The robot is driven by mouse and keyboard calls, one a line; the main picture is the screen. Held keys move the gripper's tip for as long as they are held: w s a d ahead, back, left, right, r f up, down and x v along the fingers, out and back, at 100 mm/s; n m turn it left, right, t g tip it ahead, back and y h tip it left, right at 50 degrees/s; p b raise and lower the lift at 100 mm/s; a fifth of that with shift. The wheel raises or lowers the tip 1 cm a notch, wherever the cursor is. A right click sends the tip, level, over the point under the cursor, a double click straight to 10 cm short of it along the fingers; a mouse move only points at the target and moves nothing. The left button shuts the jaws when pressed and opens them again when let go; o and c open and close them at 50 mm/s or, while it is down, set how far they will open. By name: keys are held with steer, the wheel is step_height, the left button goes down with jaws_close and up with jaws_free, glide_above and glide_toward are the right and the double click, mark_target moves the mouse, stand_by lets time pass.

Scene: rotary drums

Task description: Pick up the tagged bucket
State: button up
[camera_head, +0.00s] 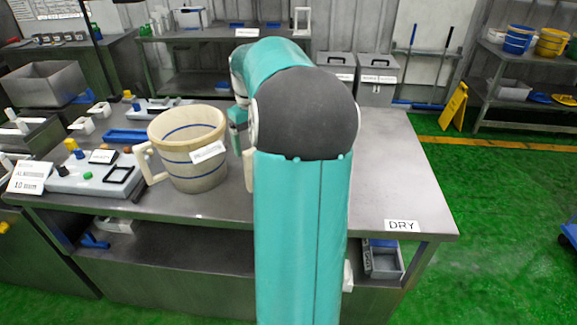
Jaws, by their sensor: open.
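A cream bucket (190,160) with thin blue bands stands upright on the steel table, left of my arm. It has a white tag (208,152) on its front and a square handle (150,164) on its left side. My teal arm fills the middle of the view and bends down behind its own dark elbow. A teal piece at its far end, part of my gripper (238,130), shows close to the right of the bucket's rim. The fingers are mostly hidden, and I cannot tell if they touch the bucket. A cream piece (249,170) beside my arm is partly hidden.
The steel table (385,180) is clear to the right, near a "DRY" label (402,226). A control panel (92,172) and a blue tray (126,136) lie left of the bucket. Grey bins (378,78) stand behind. A yellow floor sign (454,106) stands at the right on green floor.

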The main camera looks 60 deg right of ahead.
steer(key=f, duration=0.5)
steer(key=shift+w+a, duration=0.1)
steer(key=shift+w, duration=0.1)
steer(key=c, duration=1.7)
